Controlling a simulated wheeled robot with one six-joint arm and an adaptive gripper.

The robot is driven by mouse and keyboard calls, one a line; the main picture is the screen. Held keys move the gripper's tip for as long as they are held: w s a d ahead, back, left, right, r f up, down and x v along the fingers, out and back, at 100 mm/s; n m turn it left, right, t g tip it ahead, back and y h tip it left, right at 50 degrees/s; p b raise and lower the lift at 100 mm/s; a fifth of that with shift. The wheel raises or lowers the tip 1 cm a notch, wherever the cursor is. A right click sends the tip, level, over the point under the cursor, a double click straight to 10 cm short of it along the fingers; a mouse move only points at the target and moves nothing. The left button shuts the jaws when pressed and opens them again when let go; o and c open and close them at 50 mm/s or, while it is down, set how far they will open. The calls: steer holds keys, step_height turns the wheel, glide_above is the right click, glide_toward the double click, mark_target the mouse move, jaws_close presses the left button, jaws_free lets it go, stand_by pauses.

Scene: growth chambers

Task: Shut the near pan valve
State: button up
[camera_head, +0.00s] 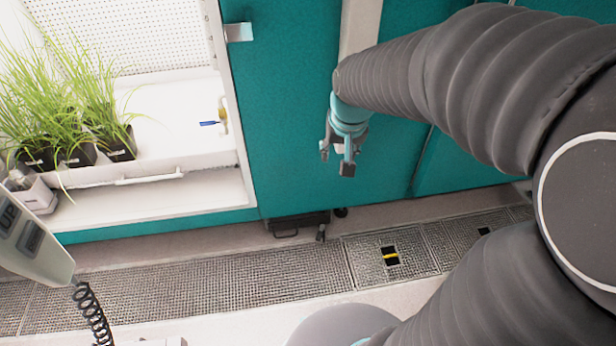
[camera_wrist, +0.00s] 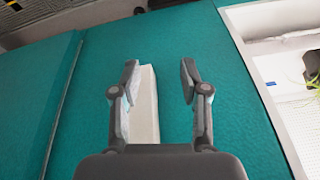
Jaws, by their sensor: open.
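A small valve (camera_head: 223,115) with a yellowish body and a blue lever (camera_head: 209,123) is at the right end of the white pan (camera_head: 165,115) inside the open chamber in the head view. The lever lies sideways, pointing left from the body. I cannot tell from it whether the valve is open. My gripper (camera_head: 337,160) is right of the chamber opening, in front of the teal panel, well apart from the valve. In the wrist view my gripper (camera_wrist: 159,75) is open and empty, with its fingers spread.
Grassy potted plants (camera_head: 75,100) stand at the left of the pan. The chamber's white sill (camera_head: 150,198) and right edge border the opening. A long pale bar (camera_wrist: 146,105) runs along the teal panel (camera_head: 285,110). A grated drain (camera_head: 230,285) crosses the floor. A pendant (camera_head: 32,240) hangs lower left.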

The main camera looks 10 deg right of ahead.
steer(key=w+f+m+g, duration=0.1)
steer(key=w+f, duration=0.7)
steer(key=f, duration=0.2)
steer(key=m+g, duration=0.3)
glide_above(319, 234)
step_height(319, 234, down, 30)
step_height(319, 234, down, 14)
steer(key=shift+s+f, duration=0.15)
steer(key=shift+f, duration=0.05)
jaws_close()
